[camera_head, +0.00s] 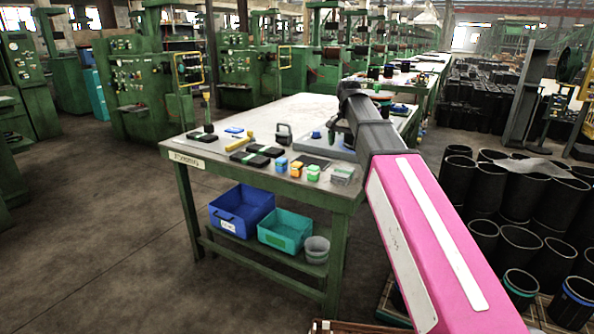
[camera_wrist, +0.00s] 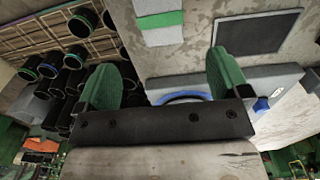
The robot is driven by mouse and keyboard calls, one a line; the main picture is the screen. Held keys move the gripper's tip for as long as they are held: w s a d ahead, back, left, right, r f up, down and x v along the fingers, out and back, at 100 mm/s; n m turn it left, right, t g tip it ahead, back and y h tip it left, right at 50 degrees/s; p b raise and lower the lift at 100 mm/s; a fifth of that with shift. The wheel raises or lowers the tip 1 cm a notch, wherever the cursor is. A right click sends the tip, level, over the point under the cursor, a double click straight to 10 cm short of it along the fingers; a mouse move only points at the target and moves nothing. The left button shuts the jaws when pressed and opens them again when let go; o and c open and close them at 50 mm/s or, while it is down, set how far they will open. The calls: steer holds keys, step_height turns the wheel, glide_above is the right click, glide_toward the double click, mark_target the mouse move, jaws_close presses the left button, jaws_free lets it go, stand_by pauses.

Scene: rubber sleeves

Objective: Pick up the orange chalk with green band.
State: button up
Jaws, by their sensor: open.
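Three small colored blocks stand at the table's front edge in the head view. The right one, with a green top over a yellow-orange body (camera_head: 313,173), best fits the orange chalk with green band, but it is too small to be sure. My gripper (camera_wrist: 163,64) is open, its two green fingers spread with nothing held between them. In the wrist view it is over the table's edge area, beside a pale block with a green stripe (camera_wrist: 160,21). The chalk is not recognizable in the wrist view.
A dark flat plate (camera_wrist: 257,32) lies near the pale block. Two other blocks (camera_head: 281,164) (camera_head: 296,169), black cases (camera_head: 257,154) and tools share the workbench (camera_head: 225,163). Blue (camera_head: 241,207) and teal (camera_head: 285,231) bins sit below. Black rubber sleeves (camera_head: 520,195) stand at right.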

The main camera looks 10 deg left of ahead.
steer(key=c, duration=0.5)
steer(key=m+t+y, duration=0.1)
steer(key=m+y, duration=0.3)
steer(key=m, duration=1.2)
glide_toward(297, 163)
steer(key=shift+s+d+f, duration=0.1)
steer(key=shift+s+d, duration=0.1)
steer(key=shift+d, duration=0.4)
steer(key=shift+s+d+f, duration=0.1)
steer(key=shift+s+d, duration=0.1)
steer(key=shift+d, duration=0.45)
steer(key=a+f, duration=0.1)
steer(key=a+f+m, duration=0.1)
steer(key=f, duration=0.1)
steer(key=a+f+m, duration=0.1)
steer(key=f, duration=0.1)
steer(key=shift+w+a+t, duration=0.3)
steer(key=shift+a, duration=0.05)
steer(key=shift+a+x, duration=0.2)
steer(key=shift+x, duration=2.4)
